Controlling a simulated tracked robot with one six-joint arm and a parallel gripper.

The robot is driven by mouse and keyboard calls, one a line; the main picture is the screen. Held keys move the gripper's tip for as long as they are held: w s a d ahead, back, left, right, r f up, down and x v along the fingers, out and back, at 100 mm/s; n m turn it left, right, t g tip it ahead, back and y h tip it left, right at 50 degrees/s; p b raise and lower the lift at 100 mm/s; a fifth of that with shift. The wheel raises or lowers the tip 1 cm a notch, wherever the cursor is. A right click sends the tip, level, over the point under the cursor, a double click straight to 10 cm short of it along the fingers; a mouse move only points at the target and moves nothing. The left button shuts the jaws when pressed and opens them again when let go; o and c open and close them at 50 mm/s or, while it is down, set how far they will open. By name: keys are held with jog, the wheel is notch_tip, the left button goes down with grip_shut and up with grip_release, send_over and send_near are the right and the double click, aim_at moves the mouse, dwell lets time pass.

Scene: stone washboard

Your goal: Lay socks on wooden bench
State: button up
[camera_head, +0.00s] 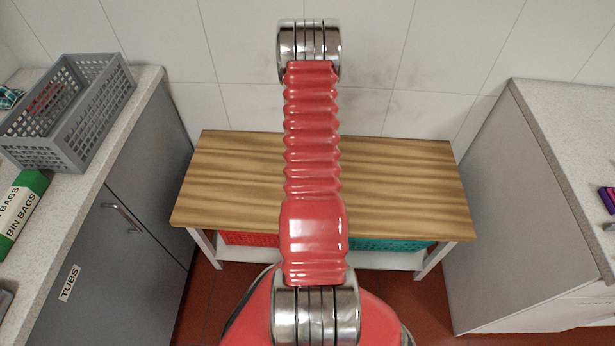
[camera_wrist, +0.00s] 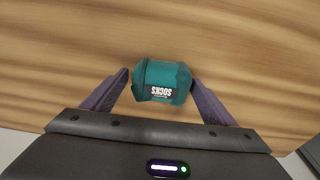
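A teal rolled bundle of socks (camera_wrist: 165,76) with a black "SOCKS" label, upside down in the wrist view, sits between the fingertips of my gripper (camera_wrist: 161,77). The dark purple fingers are against its two sides, so my gripper looks shut on it. The wooden bench (camera_head: 400,180) has a striped brown top and stands against the tiled wall in the head view. Its top also fills the background of the wrist view (camera_wrist: 60,60), beneath the socks. Whether the socks touch the bench is unclear. In the head view my arm hides the gripper and socks.
A grey counter stands left with a grey basket (camera_head: 80,140) and a green bin bags box (camera_head: 20,212). A counter (camera_head: 570,130) with purple items stands right. Red (camera_head: 250,239) and teal (camera_head: 395,245) baskets are under the bench. The visible bench top is clear.

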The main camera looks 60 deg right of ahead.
jog(key=shift+r, duration=0.15)
notch_tip(320, 180, up, 12)
jog(key=a, duration=0.1)
jog(key=shift+s+a, duration=0.35)
jog(key=shift+s, duration=0.05)
dwell(0.5)
dwell(0.7)
jog(key=w+a+r+n+t, duration=0.1)
jog(key=w+a+r+n, duration=0.2)
jog(key=w+a+r, duration=0.55)
jog(key=w+a+r+n+t, duration=0.1)
jog(key=w+a+r+n, duration=0.2)
jog(key=a+r, duration=1)
jog(key=s+a+r+n+t, duration=0.1)
jog(key=s+a+r+n, duration=0.2)
jog(key=a, duration=0.8)
jog(key=s+a+r+n+t+y, duration=0.1)
jog(key=s+a+r+n, duration=0.2)
jog(key=s+a+r, duration=0.5)
jog(key=a+r, duration=0.3)
jog(key=a, duration=0.1)
jog(key=shift+a+n+t+y, duration=0.2)
jog(key=shift+n+t+y, duration=0.1)
jog(key=shift+t, duration=0.1)
jog(key=shift+s, duration=0.1)
